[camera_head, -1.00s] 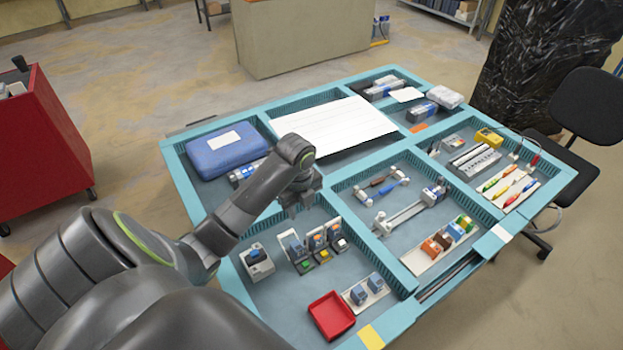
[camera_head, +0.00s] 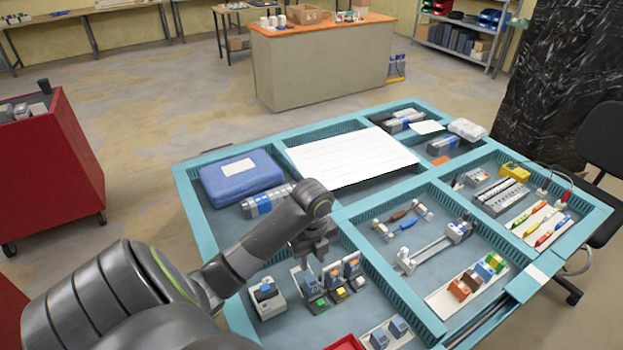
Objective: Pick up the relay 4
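No readable label tells which part is relay 4. Two more blue-grey blocks (camera_head: 398,326) sit on a white strip nearer to me. My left gripper (camera_head: 315,257) points down above and behind the row, apparently clear of it. Its fingers are too dark and small to read. My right gripper is out of view.
Teal dividers (camera_head: 387,277) separate the table's compartments. A red tray (camera_head: 345,343) lies at the bottom edge. Coloured blocks (camera_head: 470,280) stand on a strip to the right. A blue case (camera_head: 240,178) and a white panel (camera_head: 352,157) lie farther back.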

